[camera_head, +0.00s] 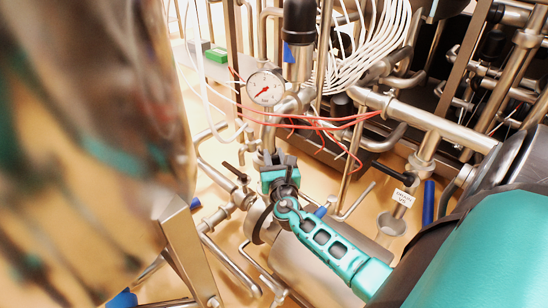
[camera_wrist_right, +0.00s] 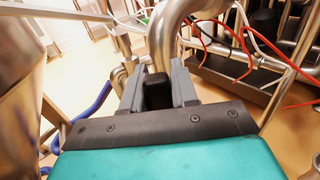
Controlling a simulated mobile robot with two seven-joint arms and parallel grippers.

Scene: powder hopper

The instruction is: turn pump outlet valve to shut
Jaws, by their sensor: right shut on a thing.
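My right gripper (camera_head: 278,160) is at the middle of the head view, at the end of my teal arm, among the steel pipes. In the right wrist view its two grey fingers (camera_wrist_right: 158,90) are closed on a black block-like handle (camera_wrist_right: 157,97), which I take to be the pump outlet valve's handle. The handle sits between the fingers, with a thick curved steel pipe (camera_wrist_right: 163,40) just beyond it. The valve body is mostly hidden by my gripper, and I cannot tell the valve's position. My left gripper is not in view.
A round pressure gauge (camera_head: 265,88) stands just above my right gripper. Red cables (camera_head: 310,124) and white hoses (camera_head: 372,45) run close by. Another small black lever (camera_head: 235,171) is to its left. A large shiny steel vessel (camera_head: 80,150) fills the left side. Pipes crowd the area.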

